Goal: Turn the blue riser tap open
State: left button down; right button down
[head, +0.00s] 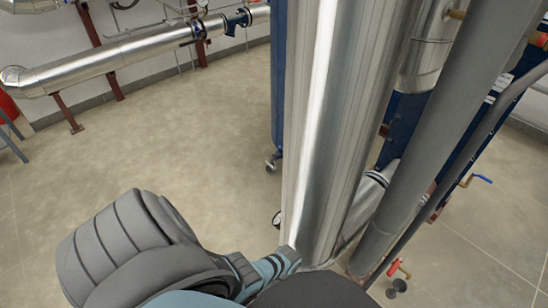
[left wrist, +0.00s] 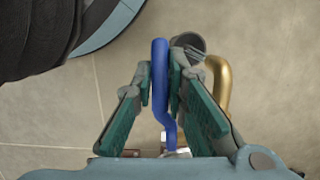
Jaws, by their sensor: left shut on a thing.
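The blue tap handle (left wrist: 161,95) stands upright in the middle of the left wrist view, with a bend towards its lower end. My left gripper (left wrist: 161,72) has its teal-padded fingers on either side of the handle and is shut on it. A curved brass pipe (left wrist: 221,85) is just right of the handle, partly behind the right finger. Metal fittings (left wrist: 168,140) show at the handle's lower end. In the head view my left arm comes in at the lower left, and I cannot make out the held handle there. My right gripper is in neither view.
A large shiny vertical pipe (head: 340,120) and a grey pipe (head: 435,150) rise at the centre and right. A blue-handled valve (head: 480,179) and a red-handled valve (head: 396,267) are at right. Open floor (head: 170,130) lies at left.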

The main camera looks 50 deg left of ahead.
pick_arm(q)
jog(key=c, duration=1.6)
grip_release()
jog(key=shift+r, duration=0.1)
jog(key=v, duration=1.1)
jog(key=shift+r, duration=0.4)
jog(key=shift+w, duration=0.1)
